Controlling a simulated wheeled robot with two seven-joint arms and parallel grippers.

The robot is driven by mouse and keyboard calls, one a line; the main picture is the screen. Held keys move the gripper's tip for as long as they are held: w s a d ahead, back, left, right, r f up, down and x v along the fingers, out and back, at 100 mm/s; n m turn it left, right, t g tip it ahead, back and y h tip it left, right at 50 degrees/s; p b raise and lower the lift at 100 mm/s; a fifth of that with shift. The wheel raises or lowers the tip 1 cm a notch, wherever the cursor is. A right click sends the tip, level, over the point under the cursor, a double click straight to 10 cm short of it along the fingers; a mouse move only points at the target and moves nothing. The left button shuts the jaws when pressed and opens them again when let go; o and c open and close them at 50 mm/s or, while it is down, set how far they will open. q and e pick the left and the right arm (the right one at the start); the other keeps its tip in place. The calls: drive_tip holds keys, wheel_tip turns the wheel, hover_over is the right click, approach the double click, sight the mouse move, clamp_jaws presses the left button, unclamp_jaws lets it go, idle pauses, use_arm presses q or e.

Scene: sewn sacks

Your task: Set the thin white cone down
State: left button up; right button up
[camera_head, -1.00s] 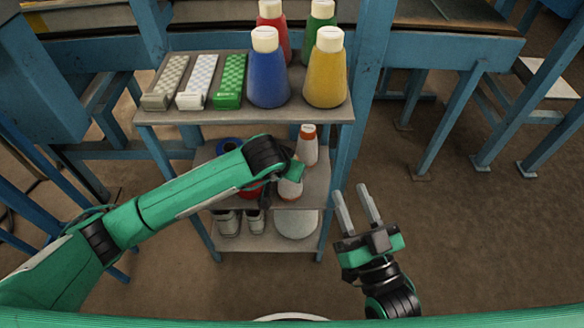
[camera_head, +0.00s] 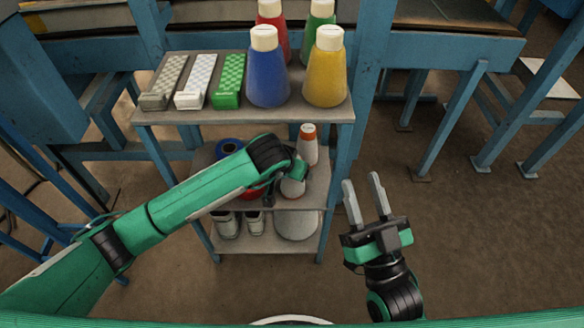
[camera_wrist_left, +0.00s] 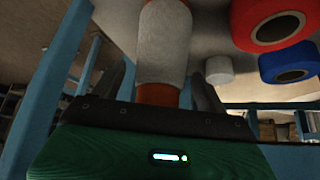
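The thin white cone (camera_head: 293,187), with orange bands, is upright at the front right of the trolley's middle shelf. My left gripper (camera_head: 299,172) is around its upper part. The fingertips are partly hidden in the head view. My right gripper (camera_head: 364,197) is open and empty, in the air right of the trolley.
A second white cone with an orange band (camera_head: 308,144) stands just behind. Red (camera_wrist_left: 272,22) and blue (camera_wrist_left: 289,62) spools are on the same shelf. Large coloured cones and boxes fill the top shelf (camera_head: 190,117). Blue trolley posts (camera_head: 341,160) flank the shelf.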

use_arm(q)
drive_tip(key=shift+r, duration=0.15)
drive_tip(key=p+v, duration=0.2)
drive_tip(key=v, duration=1)
use_arm(e)
drive_tip(key=s+a+f+g, duration=0.1)
drive_tip(key=a+f+g, duration=0.2)
drive_tip(key=f+g, duration=0.4)
wheel_tip(320, 180, down, 4)
drive_tip(key=shift+s+r+h, duration=0.1)
drive_tip(key=shift+s+h, duration=0.2)
drive_tip(key=shift+s, duration=0.1)
